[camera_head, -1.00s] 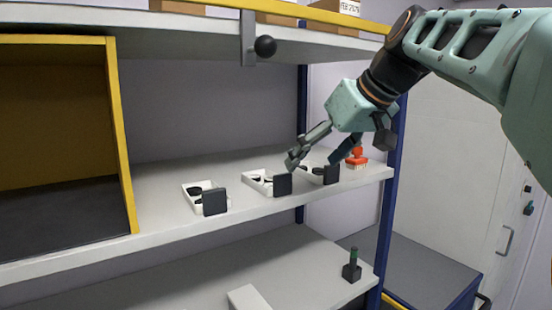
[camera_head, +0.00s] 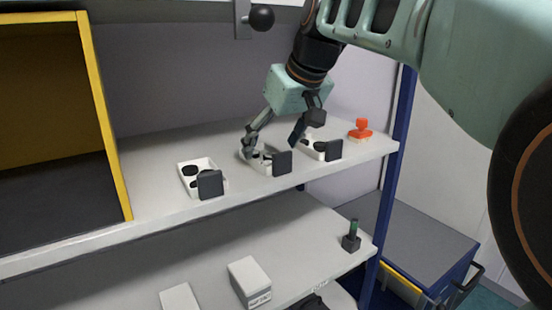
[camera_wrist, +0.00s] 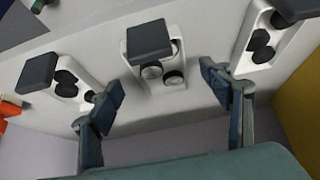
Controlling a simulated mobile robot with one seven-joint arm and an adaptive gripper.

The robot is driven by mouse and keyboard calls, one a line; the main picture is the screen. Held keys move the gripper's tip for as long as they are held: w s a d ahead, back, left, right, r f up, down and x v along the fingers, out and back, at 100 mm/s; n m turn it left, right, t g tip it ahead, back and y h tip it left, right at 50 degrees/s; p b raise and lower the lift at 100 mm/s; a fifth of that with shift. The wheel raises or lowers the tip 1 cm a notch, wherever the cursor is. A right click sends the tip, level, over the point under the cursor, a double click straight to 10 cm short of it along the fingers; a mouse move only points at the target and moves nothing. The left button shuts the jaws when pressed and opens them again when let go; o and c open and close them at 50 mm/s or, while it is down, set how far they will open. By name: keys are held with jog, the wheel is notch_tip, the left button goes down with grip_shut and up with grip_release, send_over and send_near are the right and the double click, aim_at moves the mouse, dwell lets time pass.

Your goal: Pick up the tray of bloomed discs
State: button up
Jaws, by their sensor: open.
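Three small white trays with dark tabs stand in a row on the shelf. The middle tray (camera_head: 254,165) holds discs with a pale, greyish face, clearest in the wrist view (camera_wrist: 182,50). The left tray (camera_head: 184,180) and the right tray (camera_head: 308,151) hold plain black discs. My gripper (camera_head: 270,147) is open and empty above the middle tray. In the wrist view my gripper (camera_wrist: 161,80) has one finger to each side of that tray, with no contact visible. The fingers partly hide the middle tray in the head view.
An orange-red stamp-like object (camera_head: 360,129) stands right of the trays. A yellow-edged box (camera_head: 98,110) is at the left. The lower shelf holds a white box (camera_head: 250,281) and a green-topped object (camera_head: 351,236).

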aim_at(266, 154)
jog(key=shift+x, duration=1.45)
jog(key=shift+c, duration=0.6)
jog(key=c, duration=1.2)
